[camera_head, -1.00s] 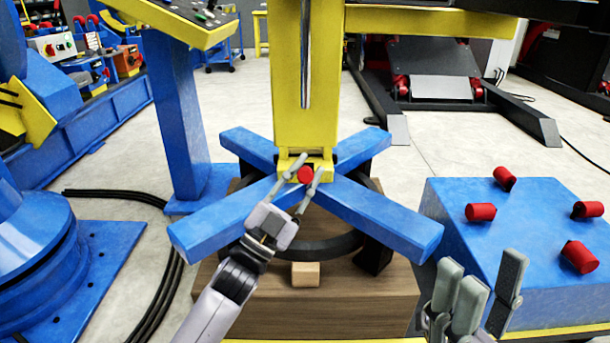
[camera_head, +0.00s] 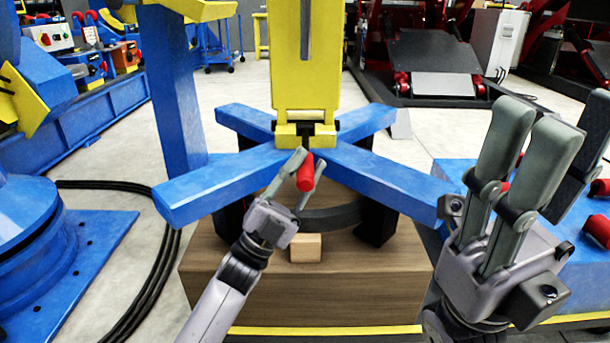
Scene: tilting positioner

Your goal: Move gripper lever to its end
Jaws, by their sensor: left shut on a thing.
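The lever is a red, knob-ended handle (camera_head: 305,172) sticking out toward me from the foot of the yellow column (camera_head: 304,70), in front of the blue cross arms. My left gripper (camera_head: 304,174) has its grey fingers on either side of the red knob and is shut on it. The lever's shaft behind the knob is mostly hidden. My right gripper (camera_head: 565,135) is raised at the right, close to the camera. Its fingers point up and stand apart, with nothing between them.
Blue cross arms (camera_head: 215,188) spread around the column above a brown wooden box (camera_head: 300,285). A small light wooden block (camera_head: 305,247) shows at the box. A blue block with red knobs (camera_head: 597,230) is partly hidden behind my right gripper. Black cables (camera_head: 150,300) lie at the left.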

